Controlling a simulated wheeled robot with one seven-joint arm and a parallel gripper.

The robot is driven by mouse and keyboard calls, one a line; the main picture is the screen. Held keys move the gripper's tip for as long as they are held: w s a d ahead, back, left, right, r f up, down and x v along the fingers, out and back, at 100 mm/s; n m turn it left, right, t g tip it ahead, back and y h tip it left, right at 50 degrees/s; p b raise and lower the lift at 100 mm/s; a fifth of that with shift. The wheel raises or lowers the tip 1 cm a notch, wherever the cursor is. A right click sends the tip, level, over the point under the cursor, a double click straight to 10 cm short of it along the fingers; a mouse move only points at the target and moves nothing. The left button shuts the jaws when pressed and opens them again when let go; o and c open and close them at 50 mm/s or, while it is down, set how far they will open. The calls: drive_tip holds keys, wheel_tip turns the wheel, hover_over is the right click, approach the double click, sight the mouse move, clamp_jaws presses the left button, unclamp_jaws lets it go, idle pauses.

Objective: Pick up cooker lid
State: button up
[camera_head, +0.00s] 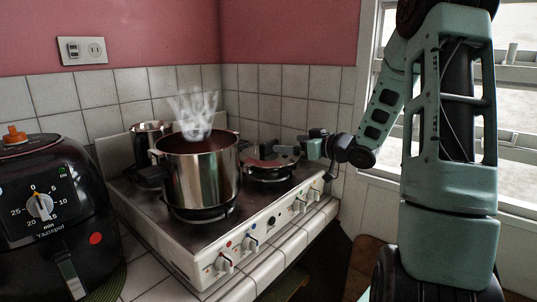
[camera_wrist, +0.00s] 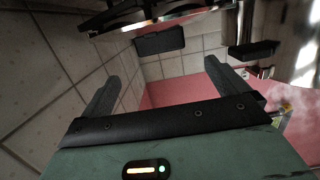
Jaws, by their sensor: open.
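A steel pot (camera_head: 198,172) stands open on the front burner in the head view, with steam above it. A flat, reddish-grey rounded thing (camera_head: 262,162) lies at the back right burner; it may be the cooker lid, but I cannot tell surely. My gripper (camera_head: 288,152) is beside it, partly blending with it. In the wrist view my gripper (camera_wrist: 161,70) is open, with its two dark fingers apart and nothing clearly held. A black block (camera_wrist: 160,42) shows beyond the fingers, and a dark curved edge with a shiny rim (camera_wrist: 150,15) crosses the top.
The white stove (camera_head: 240,245) has knobs along its front. A smaller metal pot (camera_head: 148,135) stands behind the large pot. A black fryer (camera_head: 55,215) fills the left. Tiled walls (camera_head: 310,95) close off the back, and a window (camera_head: 515,120) is at the right.

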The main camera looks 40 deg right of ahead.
sight(272, 142)
drive_tip(key=p+x, duration=0.1)
drive_tip(key=x, duration=0.8)
drive_tip(key=shift+w+a+f, duration=0.1)
drive_tip(key=shift+w+a, duration=0.1)
drive_tip(key=c, duration=1.4)
